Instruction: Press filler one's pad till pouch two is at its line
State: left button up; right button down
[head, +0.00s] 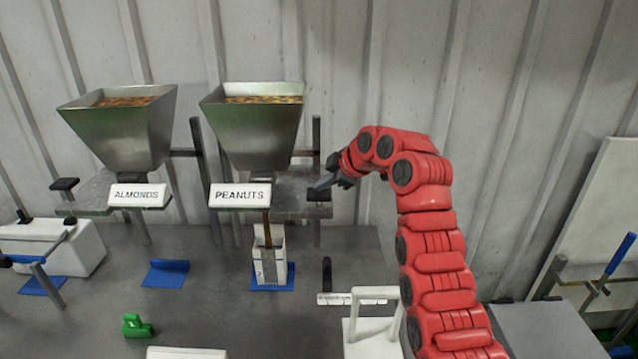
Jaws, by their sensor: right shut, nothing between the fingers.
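The peanuts filler (253,135) is a grey metal hopper with a "PEANUTS" label, full of brown nuts. A black pad (319,196) sticks out at its right side. My right gripper (324,183) is shut and empty, its tips at the pad and seemingly touching it. A brown stream runs down from the spout into a white open pouch (270,272) standing upright on a blue mat. The fill level and line on the pouch are too small to tell. The almonds filler (121,135) stands to the left, with its own black pad (64,184). My left gripper is out of view.
An empty blue mat (166,273) lies below the almonds filler. A white box (60,246) stands at far left. A green object (136,326) and a white-handled stand (369,323) are nearer. A blue-handled lever (617,255) is at far right.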

aim_at(323, 193)
jog(key=shift+r, duration=2)
notch_tip(323, 193, up, 5)
jog(key=shift+r+p, duration=0.1)
jog(key=shift+p, duration=1.1)
